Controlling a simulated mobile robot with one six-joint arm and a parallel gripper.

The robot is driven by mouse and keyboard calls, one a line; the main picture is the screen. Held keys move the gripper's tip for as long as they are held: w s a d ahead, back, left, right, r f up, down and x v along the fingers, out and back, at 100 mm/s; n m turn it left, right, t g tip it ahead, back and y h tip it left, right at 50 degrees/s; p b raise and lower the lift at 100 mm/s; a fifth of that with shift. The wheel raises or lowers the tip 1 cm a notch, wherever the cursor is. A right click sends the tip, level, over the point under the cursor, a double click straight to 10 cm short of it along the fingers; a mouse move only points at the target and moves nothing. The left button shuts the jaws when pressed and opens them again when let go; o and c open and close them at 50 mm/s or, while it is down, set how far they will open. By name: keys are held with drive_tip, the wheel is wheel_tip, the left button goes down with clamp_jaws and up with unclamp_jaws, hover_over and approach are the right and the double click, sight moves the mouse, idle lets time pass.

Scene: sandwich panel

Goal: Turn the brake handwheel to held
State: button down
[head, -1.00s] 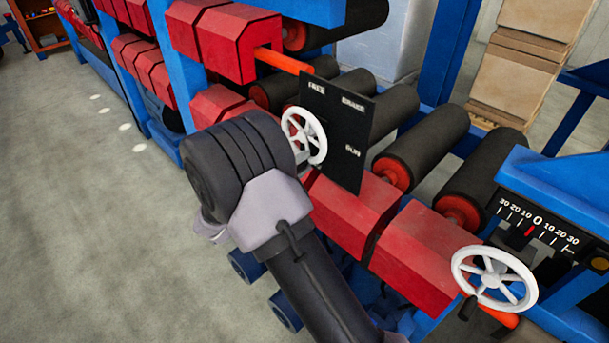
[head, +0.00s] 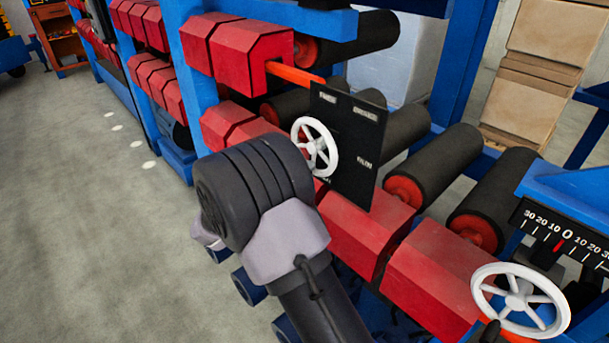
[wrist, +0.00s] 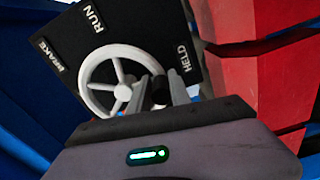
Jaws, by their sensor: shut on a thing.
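The brake handwheel (head: 314,146) is white and spoked, on a black panel (head: 347,140). In the wrist view the wheel (wrist: 119,88) stands close in front of my gripper (wrist: 160,92). The gripper's two fingers are shut on a dark handle knob (wrist: 160,86) at the wheel's right rim. The panel there reads BRAKE at left, RUN at top and HELD (wrist: 187,62) at right; the knob is on the side towards HELD. In the head view my wrist hides the fingers and knob. No pointer is clearly visible.
A second white handwheel (head: 519,300) below a numbered scale (head: 567,234) is at the lower right. Red angular blocks (head: 365,232) and dark rollers (head: 437,167) lie around the panel. Open grey floor (head: 90,240) is at left.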

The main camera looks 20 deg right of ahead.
drive_tip(key=shift+s+f, duration=0.15)
drive_tip(key=shift+f, duration=0.2)
drive_tip(key=c, duration=1.3)
unclamp_jaws()
drive_tip(key=shift+r, duration=0.1)
drive_tip(key=p+v, duration=0.5)
drive_tip(key=v, duration=1.2)
drive_tip(key=shift+a, duration=0.25)
